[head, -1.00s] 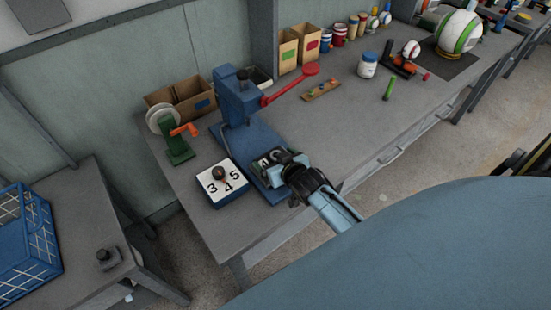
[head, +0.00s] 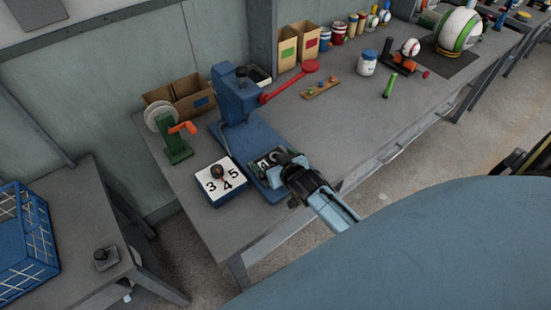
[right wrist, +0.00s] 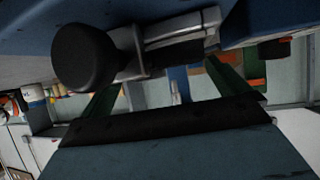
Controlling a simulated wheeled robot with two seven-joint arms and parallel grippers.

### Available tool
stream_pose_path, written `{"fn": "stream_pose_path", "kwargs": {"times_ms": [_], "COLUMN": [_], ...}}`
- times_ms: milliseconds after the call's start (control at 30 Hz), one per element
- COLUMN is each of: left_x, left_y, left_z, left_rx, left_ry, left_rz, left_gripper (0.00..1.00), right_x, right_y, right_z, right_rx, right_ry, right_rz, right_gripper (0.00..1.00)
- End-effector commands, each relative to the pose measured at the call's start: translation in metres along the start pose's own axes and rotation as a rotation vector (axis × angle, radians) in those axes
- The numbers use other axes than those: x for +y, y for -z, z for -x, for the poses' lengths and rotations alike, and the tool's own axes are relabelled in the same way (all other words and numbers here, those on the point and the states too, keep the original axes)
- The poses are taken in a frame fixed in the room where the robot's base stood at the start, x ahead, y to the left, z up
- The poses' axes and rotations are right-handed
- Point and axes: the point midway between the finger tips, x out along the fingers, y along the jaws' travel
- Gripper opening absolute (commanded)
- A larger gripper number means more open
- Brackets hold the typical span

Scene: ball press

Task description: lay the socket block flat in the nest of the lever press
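The lever press (head: 238,100) is blue with a red lever, and its flat base reaches toward the table's front edge. A dark piece with a white marked face (head: 264,162) is at the base's front end; it looks like the socket block or nest, but I cannot tell which. My right gripper (head: 284,163) is right beside this piece, at its right side. Its fingertips are too small and dark to show whether they hold anything. The right wrist view shows a dark cylinder and grey metal part (right wrist: 85,58) close up, with dark green bars (right wrist: 229,76) behind. My left gripper is out of view.
A blue box with a white 3-4-5 face and brown knob (head: 230,172) stands left of the press base. A green stand with an orange handle (head: 176,148) is behind it. A jar (head: 367,65) and a green stick (head: 389,86) lie right. The table's front right is clear.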

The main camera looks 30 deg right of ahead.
Motion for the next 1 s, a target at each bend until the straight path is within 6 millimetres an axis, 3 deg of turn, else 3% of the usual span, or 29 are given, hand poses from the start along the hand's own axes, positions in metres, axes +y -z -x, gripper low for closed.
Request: {"fn": "stream_pose_path", "kwargs": {"times_ms": [267,700,1000], "left_x": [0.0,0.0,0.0], "left_y": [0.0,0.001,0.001], "left_z": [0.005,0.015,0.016], "left_rx": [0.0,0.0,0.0], "left_ry": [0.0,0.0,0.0], "left_rz": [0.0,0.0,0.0], "left_gripper": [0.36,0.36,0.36], "right_x": [0.0,0.0,0.0], "right_y": [0.0,0.0,0.0], "right_z": [0.024,0.113,0.134], "right_rx": [-0.002,-0.001,0.0], "right_ry": [0.001,0.0,0.0], "right_rz": [-0.001,-0.001,0.0], "right_gripper": [1.0,1.0,1.0]}}
